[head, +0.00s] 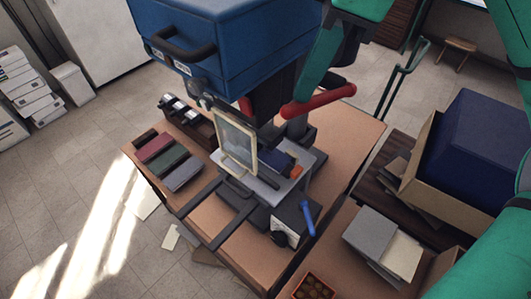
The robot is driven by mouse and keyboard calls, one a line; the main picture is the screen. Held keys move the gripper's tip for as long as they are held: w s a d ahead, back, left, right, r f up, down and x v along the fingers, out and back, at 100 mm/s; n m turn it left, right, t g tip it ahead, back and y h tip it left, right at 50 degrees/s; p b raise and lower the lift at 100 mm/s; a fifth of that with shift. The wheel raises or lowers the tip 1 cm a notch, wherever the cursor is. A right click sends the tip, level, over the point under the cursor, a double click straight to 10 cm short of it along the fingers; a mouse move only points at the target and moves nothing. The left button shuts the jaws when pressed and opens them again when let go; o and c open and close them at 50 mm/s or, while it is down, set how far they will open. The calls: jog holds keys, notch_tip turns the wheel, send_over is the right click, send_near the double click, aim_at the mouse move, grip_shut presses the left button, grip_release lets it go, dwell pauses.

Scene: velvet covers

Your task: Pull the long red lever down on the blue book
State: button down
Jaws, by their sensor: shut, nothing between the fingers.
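The long red lever (322,101) sticks out to the right from the dark head of a blue press (235,45), nearly level and tilted slightly up at its right end. Under the press head, a dark blue book (270,158) seems to lie on the grey bed (236,175), partly hidden by an upright framed clear panel (236,142). My teal gripper (300,100) comes down from the top, shut and empty. Its tip overlaps the lever near the lever's left part; I cannot tell whether they touch.
Red, green and grey cloth-like pieces (168,160) lie at the table's left. A small blue handle (307,217) stands at the front. At right are a cardboard box (425,170) with a dark blue block and a grey stack (370,236).

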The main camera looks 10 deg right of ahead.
jog(key=shift+w+a+v, duration=0.1)
jog(key=shift+a+v, duration=0.1)
jog(key=shift+v, duration=0.7)
jog(key=shift+w+a+v, duration=0.1)
jog(key=shift+a+v, duration=0.1)
jog(key=shift+v, duration=0.7)
jog(key=shift+w+a+v, duration=0.1)
jog(key=shift+a+v, duration=0.1)
jog(key=shift+v, duration=0.7)
jog(key=shift+s+r, duration=0.1)
jog(key=shift+r, duration=0.1)
